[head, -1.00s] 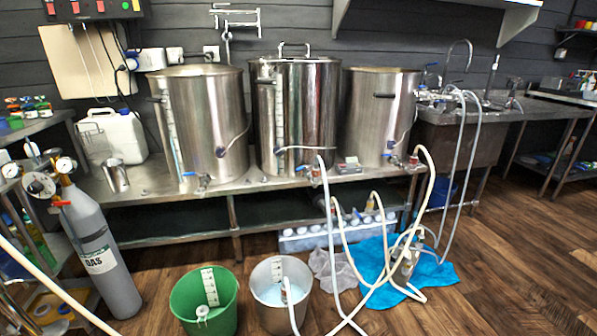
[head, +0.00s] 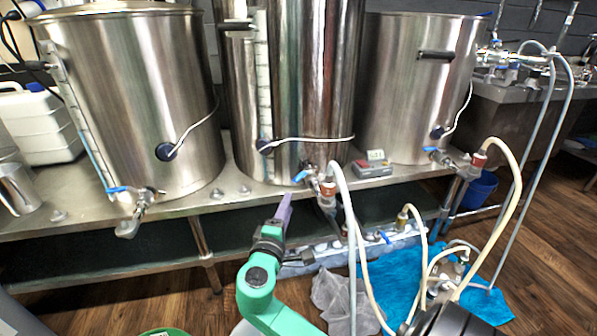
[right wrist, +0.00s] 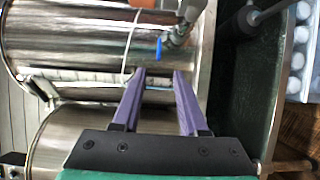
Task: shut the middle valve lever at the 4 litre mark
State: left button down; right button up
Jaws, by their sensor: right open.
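The middle kettle (head: 310,100) carries a valve with a blue lever (head: 301,176) at its lower front. A hose (head: 348,230) leads from its orange-capped fitting down to the floor. My right gripper (head: 285,203), with purple fingers, is just below and left of the lever. In the right wrist view the blue lever (right wrist: 159,48) lies just beyond the open fingertips (right wrist: 158,72), roughly centred between them and apart from them. The fingers are empty. The buckets show only as slivers at the bottom edge, including the green bucket (head: 165,332); the 4 litre mark is not visible. My left gripper is out of view.
The left kettle (head: 140,100) and right kettle (head: 420,90) have similar blue-levered valves. A small scale (head: 373,168) sits on the steel bench. Hoses hang close to the right of the middle valve. A pump (head: 447,272) stands on blue cloth (head: 395,285).

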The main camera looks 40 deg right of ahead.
aim_at(299, 176)
jog(key=b+x, duration=0.2)
jog(key=x, duration=1.1)
jog(key=shift+w+d, duration=0.15)
jog(key=shift+d, duration=0.25)
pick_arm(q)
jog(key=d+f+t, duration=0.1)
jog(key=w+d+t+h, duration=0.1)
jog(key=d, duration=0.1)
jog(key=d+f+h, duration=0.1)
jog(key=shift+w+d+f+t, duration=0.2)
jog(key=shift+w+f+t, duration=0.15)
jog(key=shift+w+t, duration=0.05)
pick_arm(e)
grip_shut()
